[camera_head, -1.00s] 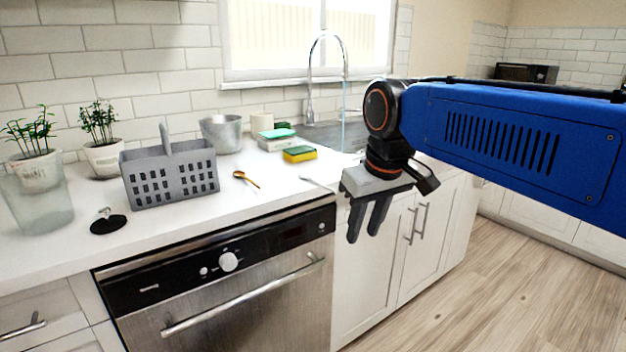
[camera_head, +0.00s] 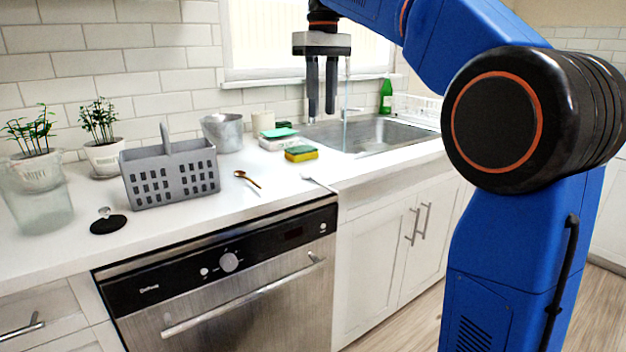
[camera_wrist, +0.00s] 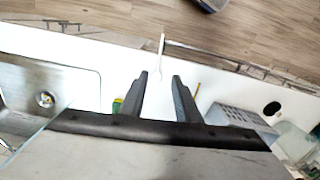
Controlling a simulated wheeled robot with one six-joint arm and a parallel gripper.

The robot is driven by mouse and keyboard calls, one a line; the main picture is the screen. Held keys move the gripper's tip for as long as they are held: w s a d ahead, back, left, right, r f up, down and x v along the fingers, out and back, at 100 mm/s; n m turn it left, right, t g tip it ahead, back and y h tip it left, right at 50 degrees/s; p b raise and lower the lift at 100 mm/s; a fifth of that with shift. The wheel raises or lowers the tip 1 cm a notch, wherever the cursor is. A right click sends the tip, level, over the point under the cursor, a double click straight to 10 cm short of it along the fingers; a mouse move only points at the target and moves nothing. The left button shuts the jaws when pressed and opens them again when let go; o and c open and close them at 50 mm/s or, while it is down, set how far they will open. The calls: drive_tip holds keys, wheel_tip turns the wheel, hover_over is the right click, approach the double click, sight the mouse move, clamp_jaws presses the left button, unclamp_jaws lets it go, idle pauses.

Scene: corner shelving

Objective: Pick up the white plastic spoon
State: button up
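The white plastic spoon (camera_head: 319,183) lies on the white counter, close to its front edge by the dishwasher's right corner. In the wrist view the white spoon (camera_wrist: 161,45) shows beyond the fingertips, near the counter's edge. My gripper (camera_head: 322,114) is raised above the counter, in front of the window and over the near side of the sink, with its fingers pointing down. It is well above and apart from the spoon. In the wrist view my gripper (camera_wrist: 159,80) has its two fingers spread, with nothing between them.
A brown spoon (camera_head: 246,179) lies left of the white one. A yellow and green sponge (camera_head: 300,154), a grey basket (camera_head: 171,177), a metal pot (camera_head: 222,133) and a glass container (camera_head: 37,204) stand on the counter. The sink (camera_head: 372,134) and a green bottle (camera_head: 386,97) are at right.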

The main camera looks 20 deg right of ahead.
hover_over(319, 181)
drive_tip(key=s, duration=0.1)
wheel_tip(319, 181, down, 12)
drive_tip(key=shift+r, duration=0.1)
drive_tip(key=shift+w+f, duration=0.2)
drive_tip(key=shift+f, duration=1.2)
drive_tip(key=shift+w+f, duration=0.2)
drive_tip(key=shift+f, duration=1.15)
drive_tip(key=shift+c, duration=0.3)
clamp_jaws()
